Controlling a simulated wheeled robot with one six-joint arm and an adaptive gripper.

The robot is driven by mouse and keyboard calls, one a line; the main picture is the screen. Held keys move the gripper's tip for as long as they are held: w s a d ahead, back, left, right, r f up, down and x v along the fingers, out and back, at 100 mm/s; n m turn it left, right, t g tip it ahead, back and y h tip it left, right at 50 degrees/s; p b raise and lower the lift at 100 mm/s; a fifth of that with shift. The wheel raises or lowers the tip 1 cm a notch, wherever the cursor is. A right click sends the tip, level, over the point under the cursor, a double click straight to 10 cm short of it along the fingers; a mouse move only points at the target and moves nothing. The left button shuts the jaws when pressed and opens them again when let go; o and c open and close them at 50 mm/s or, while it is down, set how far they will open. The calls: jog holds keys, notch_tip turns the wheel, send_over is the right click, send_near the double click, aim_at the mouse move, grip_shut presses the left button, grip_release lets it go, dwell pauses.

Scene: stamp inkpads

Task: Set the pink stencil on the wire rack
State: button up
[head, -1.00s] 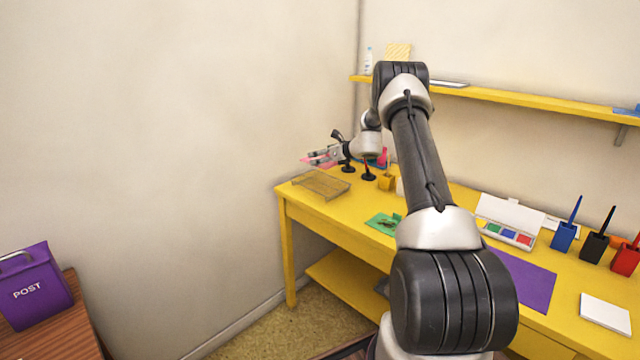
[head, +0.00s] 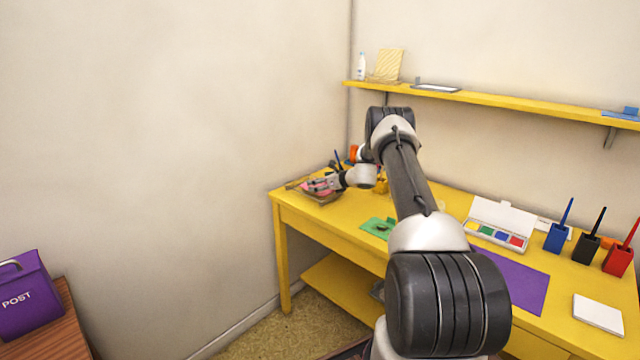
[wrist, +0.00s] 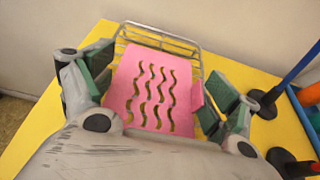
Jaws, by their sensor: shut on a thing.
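The pink stencil (wrist: 150,85) is a flat sheet with wavy slots and a raised tab on its right side. It lies between the pads of my gripper (wrist: 158,80), which is shut on it. The wire rack (wrist: 162,33) is under the stencil, its far bars and frame showing past the stencil's far edge. In the head view my gripper (head: 320,185) holds the stencil low over the rack (head: 325,201) at the table's left end. I cannot tell whether stencil and rack touch. My gripper hides part of the rack.
The yellow table (head: 345,222) has a green stencil (head: 378,227), a paint set (head: 497,227) and a purple mat (head: 515,280) further right. A wall rises behind the rack.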

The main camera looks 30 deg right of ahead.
jog(key=shift+f, duration=0.2)
jog(key=o, duration=0.6)
jog(key=shift+c, duration=0.2)
